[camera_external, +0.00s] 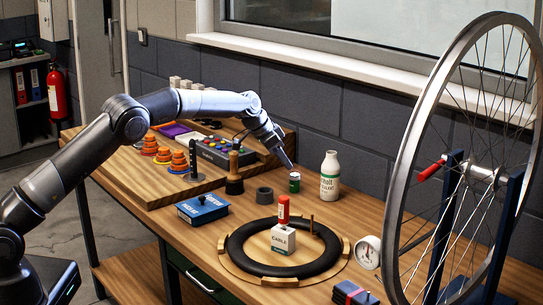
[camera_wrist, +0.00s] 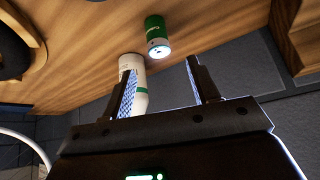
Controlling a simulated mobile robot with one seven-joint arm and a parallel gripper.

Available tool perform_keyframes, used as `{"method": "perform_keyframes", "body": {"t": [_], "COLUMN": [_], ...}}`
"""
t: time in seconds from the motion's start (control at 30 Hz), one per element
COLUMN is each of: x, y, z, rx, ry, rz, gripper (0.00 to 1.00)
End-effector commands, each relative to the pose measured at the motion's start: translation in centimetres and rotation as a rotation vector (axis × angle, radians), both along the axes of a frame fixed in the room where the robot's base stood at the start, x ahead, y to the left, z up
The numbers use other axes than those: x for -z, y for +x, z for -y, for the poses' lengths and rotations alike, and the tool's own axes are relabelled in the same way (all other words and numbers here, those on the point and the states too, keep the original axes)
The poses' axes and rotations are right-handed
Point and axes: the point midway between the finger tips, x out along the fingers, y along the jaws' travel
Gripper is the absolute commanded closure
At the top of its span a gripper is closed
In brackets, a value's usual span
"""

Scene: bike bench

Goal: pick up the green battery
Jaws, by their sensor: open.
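The green battery (camera_external: 294,183) is a short green cylinder with a pale end, standing on the wooden bench near the wall. In the wrist view the battery (camera_wrist: 157,32) is just beyond the fingertips, between the lines of the two fingers. My gripper (camera_external: 289,165) is just above the battery in the external view, pointing down at a slant. In the wrist view my gripper (camera_wrist: 163,72) shows two spread fingers with nothing between their pads. Whether a finger touches the battery cannot be told from the external view.
A white bottle (camera_external: 330,176) stands close right of the battery; in the wrist view the left finger partly covers it. A dark ring (camera_external: 264,195) and a brown-handled stamp (camera_external: 235,175) are to the left. A black tyre ring (camera_external: 240,246) lies in front. Bare wood surrounds the battery.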

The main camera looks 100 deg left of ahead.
Motion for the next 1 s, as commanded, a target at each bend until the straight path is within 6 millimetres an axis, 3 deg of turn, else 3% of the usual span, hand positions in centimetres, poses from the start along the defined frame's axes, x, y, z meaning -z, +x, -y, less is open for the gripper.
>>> {"method": "perform_keyframes", "body": {"t": [0.4, 0.77, 1.0], "x": [3.7, 4.2, 4.2], "y": [2.5, 2.8, 2.8], "z": [-0.9, -1.0, -1.0], "rx": [-0.001, -0.001, -0.001], "ry": [0.0, 0.0, 0.0], "rz": [0.0, 0.0, 0.0], "gripper": [0.45, 0.45, 0.64]}}
